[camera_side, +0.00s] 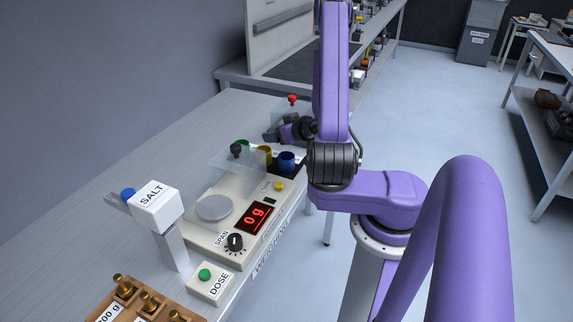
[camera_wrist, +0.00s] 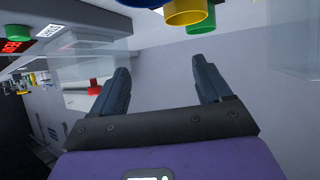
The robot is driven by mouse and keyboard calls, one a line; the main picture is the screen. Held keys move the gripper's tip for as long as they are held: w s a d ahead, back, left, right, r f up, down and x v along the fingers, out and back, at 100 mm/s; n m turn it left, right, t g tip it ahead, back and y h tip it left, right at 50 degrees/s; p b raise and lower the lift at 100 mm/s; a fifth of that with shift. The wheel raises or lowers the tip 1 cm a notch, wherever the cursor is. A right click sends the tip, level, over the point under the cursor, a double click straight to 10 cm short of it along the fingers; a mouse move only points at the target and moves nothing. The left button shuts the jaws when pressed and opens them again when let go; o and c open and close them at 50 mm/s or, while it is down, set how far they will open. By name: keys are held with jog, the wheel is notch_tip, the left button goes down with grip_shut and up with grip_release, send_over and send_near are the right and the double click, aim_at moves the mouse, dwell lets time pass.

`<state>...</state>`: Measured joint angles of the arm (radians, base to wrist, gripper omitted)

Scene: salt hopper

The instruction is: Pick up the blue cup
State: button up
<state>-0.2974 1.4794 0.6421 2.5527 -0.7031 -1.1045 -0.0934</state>
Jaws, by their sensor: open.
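The blue cup (camera_side: 286,161) stands at the right end of a row of three cups behind the scale in the side view. In the wrist view only a part of the blue cup (camera_wrist: 140,2) shows, cut off by the top edge. My gripper (camera_side: 269,137) is beyond the row in the side view, apart from the blue cup. In the wrist view my gripper (camera_wrist: 160,66) has its two dark fingers spread, with nothing between them.
A yellow cup (camera_side: 264,156) and a green cup (camera_side: 241,145) stand beside the blue one. A clear panel (camera_side: 225,160) and the scale with a red display (camera_side: 257,217) are in front. A red knob (camera_side: 292,99) stands behind. The salt hopper (camera_side: 155,204) is at left.

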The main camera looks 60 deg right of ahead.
aim_at(282, 155)
jog(key=shift+m+t+h, duration=0.3)
jog(key=shift+m+h, duration=0.3)
jog(key=shift+m, duration=0.1)
jog(key=s+a+f, duration=0.1)
jog(key=s, duration=0.1)
jog(key=s+a+f, duration=0.1)
jog(key=s, duration=0.2)
jog(key=s+a+f, duration=0.2)
jog(key=shift+s+f, duration=0.1)
jog(key=shift+s, duration=0.1)
jog(key=shift+s+a+f, duration=0.25)
jog(key=shift+s+a, duration=0.05)
jog(key=shift+x, duration=3.75)
jog(key=c, duration=1)
jog(key=shift+r, duration=0.2)
